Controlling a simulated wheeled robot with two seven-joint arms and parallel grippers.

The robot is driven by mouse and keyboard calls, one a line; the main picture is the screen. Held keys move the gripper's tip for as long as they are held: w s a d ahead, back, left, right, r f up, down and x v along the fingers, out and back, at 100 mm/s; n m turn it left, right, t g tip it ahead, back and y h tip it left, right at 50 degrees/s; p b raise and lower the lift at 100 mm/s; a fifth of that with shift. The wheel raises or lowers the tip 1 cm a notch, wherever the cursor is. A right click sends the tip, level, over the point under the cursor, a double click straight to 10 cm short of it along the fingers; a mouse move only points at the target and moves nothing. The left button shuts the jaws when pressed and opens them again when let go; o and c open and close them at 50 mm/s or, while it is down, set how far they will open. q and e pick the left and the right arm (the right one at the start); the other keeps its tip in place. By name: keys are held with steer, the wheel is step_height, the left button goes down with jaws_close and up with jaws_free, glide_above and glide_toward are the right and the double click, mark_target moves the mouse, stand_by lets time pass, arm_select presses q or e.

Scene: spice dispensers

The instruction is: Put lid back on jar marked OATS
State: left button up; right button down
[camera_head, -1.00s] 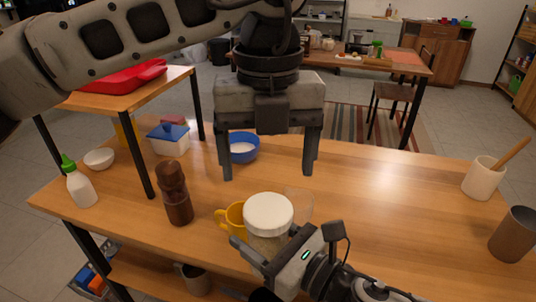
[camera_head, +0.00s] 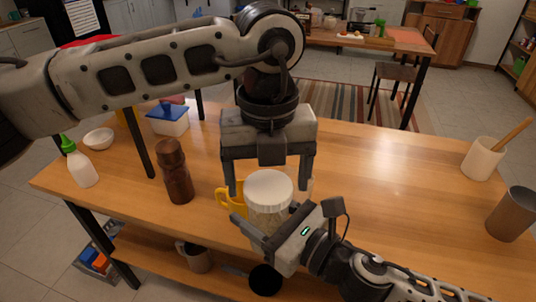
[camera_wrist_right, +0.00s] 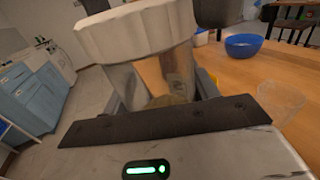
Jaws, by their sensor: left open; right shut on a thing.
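A clear jar (camera_head: 266,222) with pale contents near its bottom carries a white ridged lid (camera_head: 269,186) on its top. No label can be read. My right gripper (camera_head: 268,232) is shut around the jar's side and holds it upright near the table's front edge. The lid (camera_wrist_right: 138,30) and jar wall (camera_wrist_right: 170,75) also show close up in the right wrist view. My left gripper (camera_head: 268,189) is open and points down, its two fingers on either side of the lid. I cannot tell whether the fingers touch it or whether the lid is fully seated.
A yellow mug (camera_head: 231,201) stands close behind the jar. A brown mill (camera_head: 174,174) stands to its left. A blue bowl (camera_wrist_right: 243,45) and a clear container (camera_wrist_right: 281,101) show in the right wrist view. The table's right half is mostly clear (camera_head: 390,190).

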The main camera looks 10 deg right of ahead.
arm_select(q)
steer(key=shift+f, duration=0.3)
